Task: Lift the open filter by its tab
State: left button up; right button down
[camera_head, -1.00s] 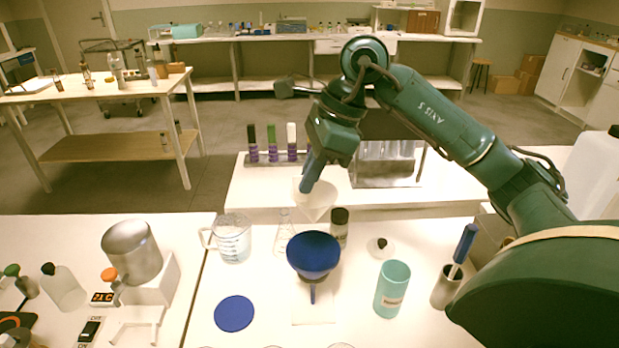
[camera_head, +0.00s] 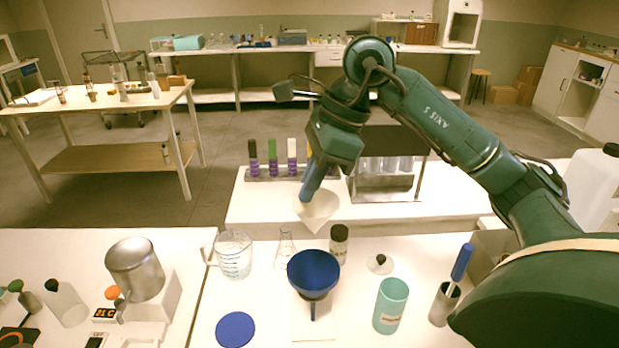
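The open filter (camera_head: 318,212) is a pale cream cone with its point down, in the middle of the head view. My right gripper (camera_head: 308,194) has blue fingers that reach down to the filter's upper left rim. The fingers look closed together on the rim, and the filter hangs from them in the air, above the near table's back edge in the picture. The tab itself is hidden by the fingers. A blue funnel (camera_head: 313,272) stands nearer to me, below the filter in the picture. My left gripper is not in view.
A measuring jug (camera_head: 234,256), a glass flask (camera_head: 286,248), a dark-capped bottle (camera_head: 339,244) and a teal cup (camera_head: 390,306) stand around the funnel. A blue disc (camera_head: 235,329) lies at the front. A rack of bottles (camera_head: 272,160) stands on the table behind.

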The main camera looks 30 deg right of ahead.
jog(key=s+a, duration=0.7)
jog(key=s, duration=0.4)
jog(key=shift+s+b, duration=0.2)
jog(key=shift+b, duration=0.2)
